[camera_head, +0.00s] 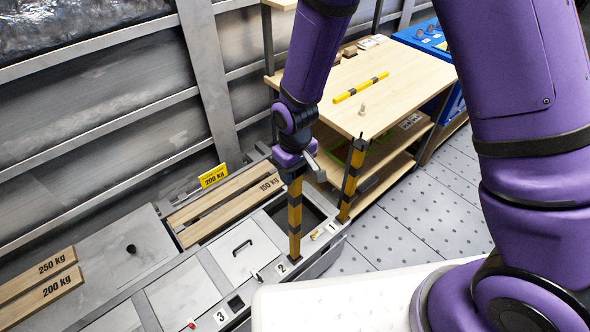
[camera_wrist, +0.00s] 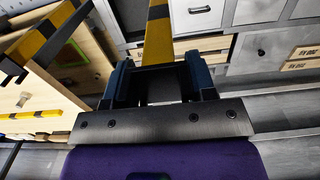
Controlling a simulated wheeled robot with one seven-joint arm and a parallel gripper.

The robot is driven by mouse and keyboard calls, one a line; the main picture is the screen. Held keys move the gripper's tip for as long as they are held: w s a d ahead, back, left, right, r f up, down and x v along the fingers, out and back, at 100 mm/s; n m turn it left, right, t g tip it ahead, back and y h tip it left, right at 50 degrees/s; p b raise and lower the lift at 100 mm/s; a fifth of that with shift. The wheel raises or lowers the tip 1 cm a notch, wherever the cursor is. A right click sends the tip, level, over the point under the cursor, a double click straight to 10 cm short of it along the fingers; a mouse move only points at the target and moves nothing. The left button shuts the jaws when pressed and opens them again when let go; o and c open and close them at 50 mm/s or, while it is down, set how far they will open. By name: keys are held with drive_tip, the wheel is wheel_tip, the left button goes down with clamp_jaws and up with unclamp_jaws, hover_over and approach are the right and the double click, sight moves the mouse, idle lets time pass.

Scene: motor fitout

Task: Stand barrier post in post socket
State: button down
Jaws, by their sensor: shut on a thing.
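My gripper (camera_head: 293,174) is shut on the upper end of a yellow and black barrier post (camera_head: 295,218), which hangs about upright. In the wrist view the post (camera_wrist: 157,42) runs away from between the fingers (camera_wrist: 158,80). Its lower end is beside the label 2 (camera_head: 282,268) on the grey ledge. I cannot tell whether it is inside a socket there, as the post hides the spot. A dark square socket (camera_head: 235,303) is open by label 3. A second striped post (camera_head: 351,180) stands near label 1, right of the held one.
A wooden table (camera_head: 400,75) with another striped bar (camera_head: 361,88) lying on it is behind on the right. A dark open bin (camera_head: 305,215) lies between the two posts. Grey lids, a handle (camera_head: 242,247) and weight-marked planks (camera_head: 225,208) are to the left. The speckled floor (camera_head: 430,220) at right is clear.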

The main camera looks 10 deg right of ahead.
sight(295, 192)
drive_tip(key=shift+f, duration=0.25)
idle(0.3)
drive_tip(key=shift+f, duration=4)
idle(1.9)
drive_tip(key=shift+c, duration=1.8)
unclamp_jaws()
wheel_tip(295, 192, up, 11)
drive_tip(key=shift+f, duration=0.1)
